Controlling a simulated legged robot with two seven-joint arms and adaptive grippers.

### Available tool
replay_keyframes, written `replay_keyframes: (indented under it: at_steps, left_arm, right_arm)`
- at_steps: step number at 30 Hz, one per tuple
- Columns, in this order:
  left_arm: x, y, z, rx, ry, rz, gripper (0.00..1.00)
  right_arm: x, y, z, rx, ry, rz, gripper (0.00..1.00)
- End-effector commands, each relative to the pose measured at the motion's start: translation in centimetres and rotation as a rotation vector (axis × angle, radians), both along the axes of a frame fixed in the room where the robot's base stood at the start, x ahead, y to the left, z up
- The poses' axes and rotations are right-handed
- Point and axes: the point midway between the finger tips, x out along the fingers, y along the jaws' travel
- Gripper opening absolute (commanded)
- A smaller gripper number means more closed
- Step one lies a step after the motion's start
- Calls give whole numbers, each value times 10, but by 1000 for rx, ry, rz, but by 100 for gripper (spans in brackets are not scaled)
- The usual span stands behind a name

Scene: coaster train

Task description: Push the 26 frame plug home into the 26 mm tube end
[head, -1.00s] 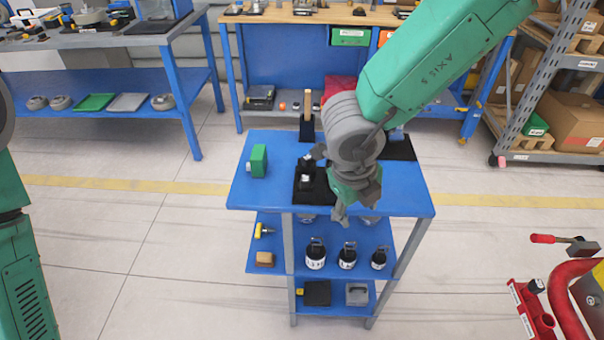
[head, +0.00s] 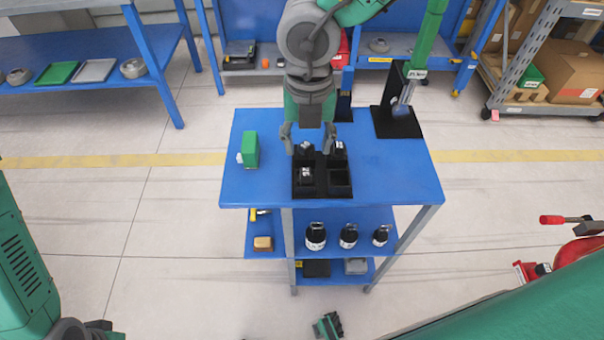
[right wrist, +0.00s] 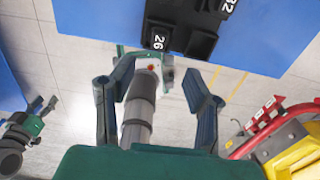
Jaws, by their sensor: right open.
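A black tray (head: 323,193) lies on the blue cart top. It holds several black plugs with white labels, and its front right pocket is empty. The plug marked 26 (right wrist: 158,40) shows in the right wrist view; it appears to be the front left one (head: 306,176) in the head view. My right gripper (head: 308,142) is open over the tray's back side, with nothing between its fingers. My left gripper (right wrist: 42,103) shows small in the wrist view, fingers apart.
A green block (head: 250,149) stands left on the cart top (head: 390,180). The black tube stand (head: 398,124) occupies the back right. Black bottles (head: 348,236) stand on the shelf below. The cart top's front right is clear.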

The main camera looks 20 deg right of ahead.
Motion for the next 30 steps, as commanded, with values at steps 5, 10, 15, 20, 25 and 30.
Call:
replay_keyframes:
  at_steps: [5, 10, 15, 20, 25, 30]
  left_arm:
    - [0, 0, -3, 0, -1, 0, 40]
    - [1, 0, -3, 0, -1, 0, 40]
    - [1, 0, -2, 0, -1, 0, 40]
    - [1, 0, -3, 0, -1, 0, 40]
    - [1, 0, -3, 0, -1, 0, 40]
    - [1, 0, -3, 0, -1, 0, 40]
  right_arm:
    - [2, -2, -30, 0, 2, -2, 43]
    - [1, 0, -39, -1, 0, 0, 43]
    - [2, 5, -63, -3, 2, 2, 43]
    - [3, 7, -83, -2, 2, 1, 43]
    - [3, 6, -89, 0, -1, -1, 43]
    - [3, 5, -88, 1, 0, -1, 33]
